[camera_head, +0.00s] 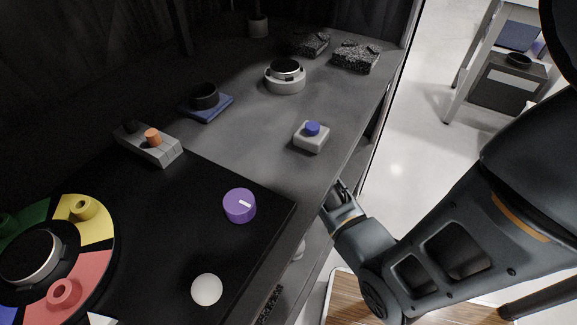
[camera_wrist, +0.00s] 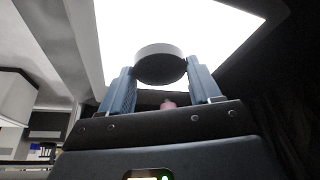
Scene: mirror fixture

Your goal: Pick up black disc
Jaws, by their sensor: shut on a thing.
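A black disc (camera_wrist: 160,67) with a greyer side shows between the two blue-grey fingers of my gripper (camera_wrist: 163,80) in the wrist view. The fingers are shut on it from both sides, near their tips. In the head view my gripper (camera_head: 338,196) is at the right front edge of the dark table. The disc cannot be made out there.
Close to my gripper are a white block with a blue knob (camera_head: 311,137) and a purple knob (camera_head: 239,206). A white ball (camera_head: 207,289) and a coloured ring (camera_head: 97,226) are nearer. A round silver fixture (camera_head: 285,78) stands further back. Open floor lies right of the table.

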